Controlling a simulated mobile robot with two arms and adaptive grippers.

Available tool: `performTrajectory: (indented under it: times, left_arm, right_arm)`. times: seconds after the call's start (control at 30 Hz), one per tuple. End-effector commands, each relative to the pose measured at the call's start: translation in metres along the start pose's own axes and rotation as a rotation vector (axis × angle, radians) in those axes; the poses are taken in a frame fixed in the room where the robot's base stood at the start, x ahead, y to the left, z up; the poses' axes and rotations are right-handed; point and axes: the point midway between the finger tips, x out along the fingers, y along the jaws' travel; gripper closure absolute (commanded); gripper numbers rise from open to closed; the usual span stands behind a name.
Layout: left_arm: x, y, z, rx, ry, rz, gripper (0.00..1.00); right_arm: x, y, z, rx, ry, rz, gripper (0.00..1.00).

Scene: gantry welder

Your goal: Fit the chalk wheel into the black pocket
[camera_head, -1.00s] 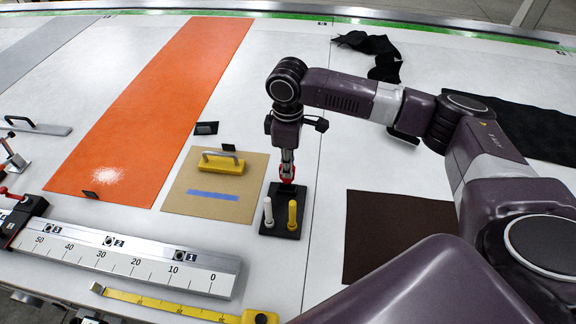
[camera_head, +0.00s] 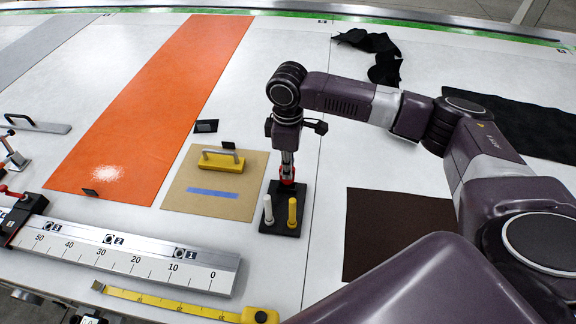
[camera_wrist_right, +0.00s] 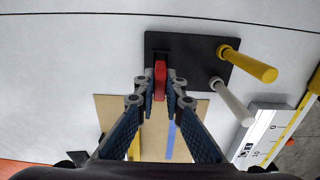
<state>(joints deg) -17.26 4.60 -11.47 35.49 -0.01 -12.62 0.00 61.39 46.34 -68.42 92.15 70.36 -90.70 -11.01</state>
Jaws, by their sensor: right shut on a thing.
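My right gripper (camera_head: 287,176) points down over the back part of a black holder (camera_head: 302,200). It is shut on a small red thing, which I take to be the chalk wheel (camera_wrist_right: 160,80). In the right wrist view the right gripper (camera_wrist_right: 160,88) has a fingertip on each side of the red body, over the black holder (camera_wrist_right: 195,50). The fingers and the red body hide the pocket. I cannot tell whether the wheel is inside it or just above it. My left gripper is not in view.
A white stick (camera_head: 268,210) and a yellow stick (camera_head: 292,213) stand upright at the holder's front. A ruler bar (camera_head: 125,255) and yellow tape (camera_head: 170,301) lie in front. A brown sheet (camera_head: 395,225) lies right.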

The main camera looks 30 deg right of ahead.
Motion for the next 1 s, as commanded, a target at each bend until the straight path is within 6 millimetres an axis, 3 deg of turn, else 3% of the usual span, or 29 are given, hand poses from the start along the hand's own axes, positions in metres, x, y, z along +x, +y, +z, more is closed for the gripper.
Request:
performTrajectory:
  times: [0.97,1.0]
  left_arm:
    - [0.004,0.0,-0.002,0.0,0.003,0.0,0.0]
    - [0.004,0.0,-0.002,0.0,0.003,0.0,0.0]
  right_arm:
    - [0.025,-0.001,0.0,0.0,0.0,-0.001,1.0]
    - [0.026,0.0,0.0,0.0,0.0,-0.001,0.9]
